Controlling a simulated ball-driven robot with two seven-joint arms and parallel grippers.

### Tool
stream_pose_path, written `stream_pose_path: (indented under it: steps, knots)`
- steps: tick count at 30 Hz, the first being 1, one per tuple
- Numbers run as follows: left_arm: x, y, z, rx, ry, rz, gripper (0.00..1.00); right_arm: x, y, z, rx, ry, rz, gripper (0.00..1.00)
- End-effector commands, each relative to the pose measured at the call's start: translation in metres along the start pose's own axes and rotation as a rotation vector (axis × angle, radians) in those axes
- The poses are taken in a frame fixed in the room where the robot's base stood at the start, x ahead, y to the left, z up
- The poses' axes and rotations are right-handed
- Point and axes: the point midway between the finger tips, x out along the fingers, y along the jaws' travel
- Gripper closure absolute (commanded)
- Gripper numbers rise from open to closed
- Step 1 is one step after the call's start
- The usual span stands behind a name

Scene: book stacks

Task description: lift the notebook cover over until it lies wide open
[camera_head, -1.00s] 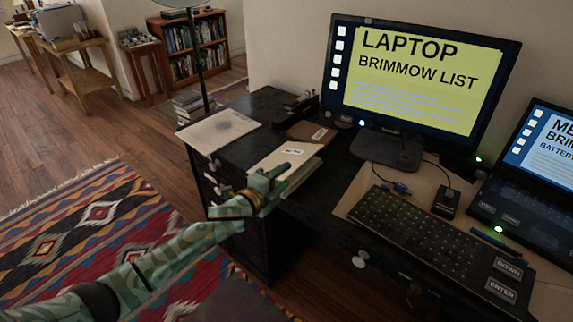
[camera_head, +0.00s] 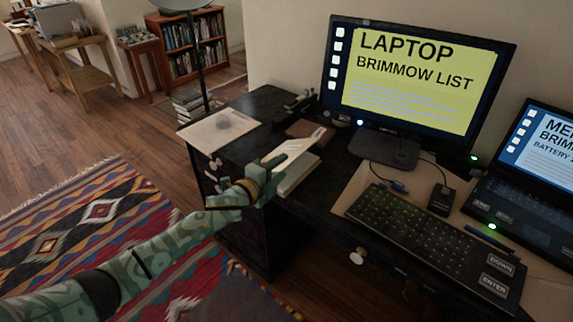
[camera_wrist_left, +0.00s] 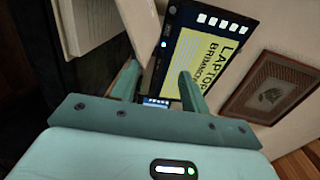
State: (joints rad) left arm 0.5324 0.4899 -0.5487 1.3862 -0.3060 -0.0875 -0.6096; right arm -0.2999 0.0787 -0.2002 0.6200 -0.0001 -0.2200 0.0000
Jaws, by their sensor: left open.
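The notebook (camera_head: 298,178) lies on the dark desk left of the keyboard. Its pale cover (camera_head: 302,144) is raised off the pages and tilted up, with a small label near its far end. My left gripper (camera_head: 283,155) is at the cover's near left side, partly overlapping it; whether it touches the cover cannot be told. In the left wrist view the two fingers of my left gripper (camera_wrist_left: 157,70) stand apart. The pale page block (camera_wrist_left: 88,24) and a cream strip, seemingly the cover (camera_wrist_left: 140,28), show at upper left there. My right gripper is out of view.
A pale folder (camera_head: 219,130) lies left on the desk (camera_head: 262,105), and a brown booklet (camera_head: 305,128) lies behind the notebook. A monitor (camera_head: 415,75), keyboard (camera_head: 430,232) and laptop (camera_head: 545,190) stand to the right.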

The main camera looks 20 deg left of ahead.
Motion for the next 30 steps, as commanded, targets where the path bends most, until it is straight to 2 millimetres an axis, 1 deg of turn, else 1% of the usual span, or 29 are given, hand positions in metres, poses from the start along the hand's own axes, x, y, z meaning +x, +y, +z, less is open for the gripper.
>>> stream_pose_path:
  steps: [1,6,17,20,27,30]
  knots:
    - [-0.001,-0.007,0.002,0.002,0.0,-0.003,0.55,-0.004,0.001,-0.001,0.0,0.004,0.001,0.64]
    - [-0.002,-0.019,0.009,0.002,-0.001,-0.003,0.55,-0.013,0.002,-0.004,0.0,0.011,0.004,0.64]
    - [-0.002,-0.018,0.01,0.0,-0.001,-0.001,0.55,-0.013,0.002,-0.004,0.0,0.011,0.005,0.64]
    - [-0.002,-0.022,0.012,0.001,-0.001,-0.001,0.55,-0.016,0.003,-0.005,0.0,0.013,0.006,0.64]
    - [-0.004,-0.037,0.022,0.001,-0.001,-0.003,0.55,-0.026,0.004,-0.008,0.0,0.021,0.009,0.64]
    - [-0.004,-0.038,0.024,0.001,-0.001,-0.001,0.55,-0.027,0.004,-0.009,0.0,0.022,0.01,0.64]
